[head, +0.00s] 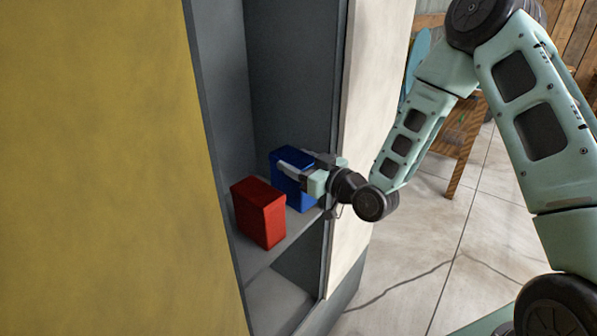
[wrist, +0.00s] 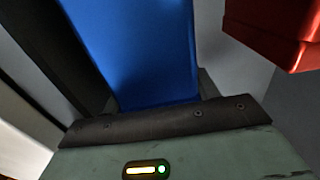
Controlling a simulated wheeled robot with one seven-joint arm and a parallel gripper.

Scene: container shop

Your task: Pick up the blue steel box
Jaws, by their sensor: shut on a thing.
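The blue steel box (head: 290,158) stands on a shelf inside a grey cabinet, behind and to the right of a red box. My gripper (head: 298,170) reaches in from the right and is shut on the blue box near its upper part. In the wrist view the blue box (wrist: 140,50) fills the upper middle, right against the gripper's dark edge (wrist: 165,122). The fingertips are hidden in that view. I cannot tell whether the box is lifted off the shelf.
The red box (head: 261,213) stands close by on the same shelf (head: 262,252); it also shows at upper right in the wrist view (wrist: 275,30). A pale cabinet side panel (head: 372,90) stands right of the opening, and a yellow panel (head: 95,150) left. Tiled floor (head: 430,260) lies open at right.

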